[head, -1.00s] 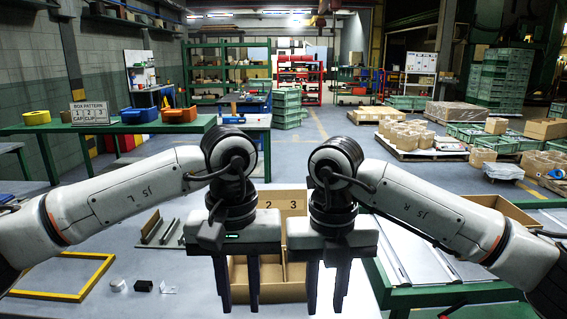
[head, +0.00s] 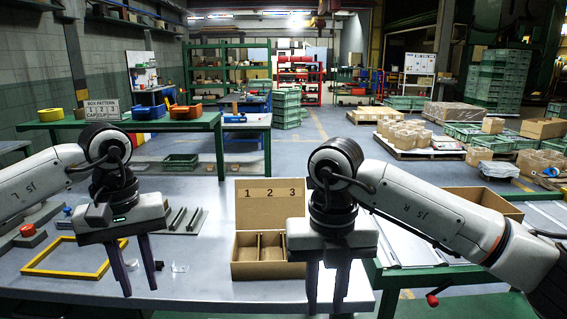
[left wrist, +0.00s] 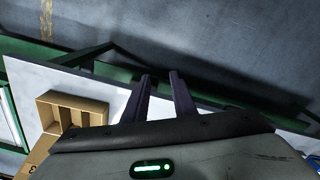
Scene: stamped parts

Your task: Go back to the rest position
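My left gripper (head: 138,268) hangs fingers down over the left part of the table, beside the yellow frame. Its two fingers are apart with nothing between them; they also show empty in the left wrist view (left wrist: 160,95). My right gripper (head: 326,290) hangs fingers down in front of the right side of the cardboard box, its fingers apart and empty. The open cardboard box (head: 246,262) has compartments and a raised lid marked 1, 2, 3. It also shows in the left wrist view (left wrist: 72,97).
The yellow frame (head: 60,271) lies flat on the grey table (head: 205,285). A small black block (head: 159,265) and a clear piece (head: 180,268) lie right of the left gripper. A dark rack (head: 183,219) stands behind, a red button (head: 28,230) at far left. A green-framed conveyor (head: 440,272) is at right.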

